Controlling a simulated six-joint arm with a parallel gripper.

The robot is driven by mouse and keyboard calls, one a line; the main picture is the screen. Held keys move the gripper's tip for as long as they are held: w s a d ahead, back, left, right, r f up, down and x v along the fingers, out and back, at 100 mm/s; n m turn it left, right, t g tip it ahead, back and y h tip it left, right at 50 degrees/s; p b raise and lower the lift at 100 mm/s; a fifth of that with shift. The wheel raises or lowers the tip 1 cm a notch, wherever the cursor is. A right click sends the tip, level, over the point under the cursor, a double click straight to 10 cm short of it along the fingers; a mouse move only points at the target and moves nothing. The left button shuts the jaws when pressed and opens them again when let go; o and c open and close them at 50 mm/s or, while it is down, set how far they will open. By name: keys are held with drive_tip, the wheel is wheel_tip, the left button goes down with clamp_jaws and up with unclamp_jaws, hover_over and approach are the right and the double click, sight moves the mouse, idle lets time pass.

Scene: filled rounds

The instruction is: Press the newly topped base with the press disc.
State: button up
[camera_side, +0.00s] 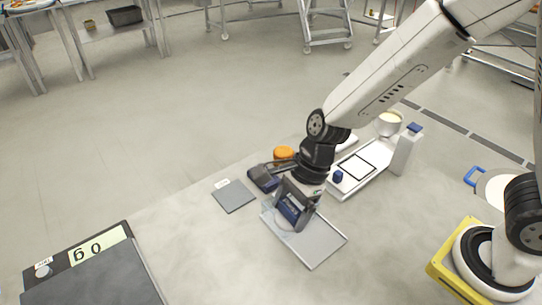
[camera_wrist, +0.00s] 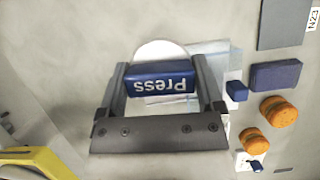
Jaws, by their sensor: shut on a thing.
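My gripper (camera_wrist: 160,78) is shut on the blue handle of the press disc (camera_wrist: 161,83), marked "Press". The disc's pale round plate shows past the handle in the wrist view. In the side view my gripper (camera_side: 296,205) holds the press (camera_side: 290,213) over the left part of a pale metal tray (camera_side: 322,246). I cannot tell whether the disc touches anything. No topped base shows under it; that spot is hidden by the disc and gripper. Two orange-brown rounds (camera_wrist: 278,110) (camera_wrist: 254,141) sit to the right in the wrist view; one orange round (camera_side: 284,153) shows in the side view.
A dark blue block (camera_side: 262,178) and a grey labelled plate (camera_side: 233,196) lie beside the tray. A white board with a black square (camera_side: 360,167), a white bottle (camera_side: 405,152) and a bowl (camera_side: 388,123) stand behind. A scale (camera_side: 95,275) is front left. Bare table lies between.

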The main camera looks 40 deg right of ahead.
drive_tip(key=w+d+m+t, duration=0.1)
drive_tip(key=w+d+m, duration=0.3)
drive_tip(key=w+d, duration=0.7)
drive_tip(key=w+d+m, duration=0.1)
drive_tip(key=w+d, duration=0.2)
drive_tip(key=d, duration=0.2)
drive_tip(key=w+d+f+m+t+h, duration=0.1)
drive_tip(key=w+d, duration=0.1)
drive_tip(key=d, duration=0.4)
drive_tip(key=w+d+m, duration=0.2)
drive_tip(key=w+d, duration=0.1)
drive_tip(key=d, duration=0.3)
drive_tip(key=shift+w+d+f+t, duration=0.15)
drive_tip(key=shift+w+f+t, duration=0.15)
drive_tip(key=shift+f+t, duration=0.1)
drive_tip(key=shift+f, duration=0.1)
drive_tip(key=shift+f, duration=2.45)
drive_tip(key=shift+f, duration=0.4)
drive_tip(key=shift+s+f, duration=0.15)
drive_tip(key=shift+f, duration=0.15)
idle(1.5)
